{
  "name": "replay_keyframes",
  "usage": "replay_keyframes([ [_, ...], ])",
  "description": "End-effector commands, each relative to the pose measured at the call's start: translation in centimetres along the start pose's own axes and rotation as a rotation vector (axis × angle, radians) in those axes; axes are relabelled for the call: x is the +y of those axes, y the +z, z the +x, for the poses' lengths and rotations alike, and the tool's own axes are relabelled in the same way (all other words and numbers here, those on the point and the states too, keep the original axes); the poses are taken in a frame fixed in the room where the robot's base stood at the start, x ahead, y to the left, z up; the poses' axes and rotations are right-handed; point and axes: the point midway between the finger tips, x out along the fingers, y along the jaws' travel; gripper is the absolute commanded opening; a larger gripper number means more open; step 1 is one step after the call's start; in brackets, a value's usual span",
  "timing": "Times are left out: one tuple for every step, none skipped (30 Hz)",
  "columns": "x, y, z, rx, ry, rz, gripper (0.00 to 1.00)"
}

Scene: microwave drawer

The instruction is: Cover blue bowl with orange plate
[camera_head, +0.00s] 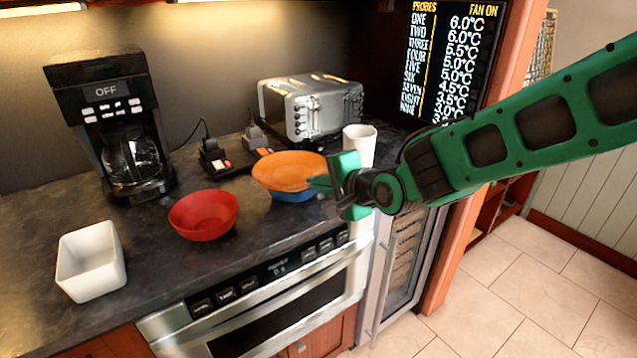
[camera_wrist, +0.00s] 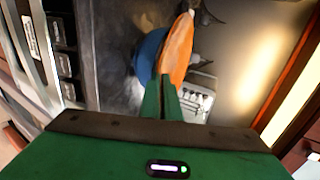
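The orange plate (camera_head: 290,169) lies over the top of the blue bowl (camera_head: 292,195) on the dark counter, near its front edge. Only the lower side of the bowl shows beneath the plate. In the wrist view the plate (camera_wrist: 180,48) and the blue bowl (camera_wrist: 150,52) are close together, with the plate across the bowl's mouth. My gripper (camera_head: 322,182) is at the plate's right rim. Its fingers (camera_wrist: 162,85) are close together and appear shut on the rim; the exact contact is partly hidden.
A red bowl (camera_head: 204,214) and a white square container (camera_head: 90,262) stand to the left. A coffee maker (camera_head: 110,130) is at back left, a toaster (camera_head: 312,105) behind the plate, and a white cup (camera_head: 359,146) close behind my gripper. The microwave drawer (camera_head: 270,300) is below.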

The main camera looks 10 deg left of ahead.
Motion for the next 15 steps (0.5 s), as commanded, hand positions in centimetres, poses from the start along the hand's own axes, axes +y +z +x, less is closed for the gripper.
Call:
replay_keyframes([
  [-0.04,0.00,0.02,0.000,-0.002,0.000,0.00],
  [-0.02,0.00,0.03,0.000,-0.002,0.000,0.00],
  [0.01,0.00,0.04,0.000,-0.002,0.000,0.00],
  [0.04,-0.01,0.05,0.000,-0.002,0.000,0.00],
  [0.06,0.00,0.06,0.000,-0.002,0.000,0.00],
  [0.10,0.00,0.08,0.000,-0.001,0.000,0.00],
  [0.13,0.00,0.09,0.000,-0.001,0.000,0.00],
  [0.17,0.00,0.10,0.000,-0.001,0.000,0.00],
  [0.21,0.00,0.12,0.000,-0.001,0.000,0.00],
  [0.24,0.00,0.13,0.000,-0.001,0.000,0.00],
  [0.28,0.00,0.15,0.000,0.000,0.000,0.00],
  [0.33,0.00,0.17,0.000,0.000,0.000,0.00],
  [0.37,0.00,0.18,0.000,0.000,0.000,0.00],
  [0.40,0.00,0.19,0.000,0.001,0.000,0.00],
  [0.45,0.00,0.21,0.000,0.001,0.000,0.00],
])
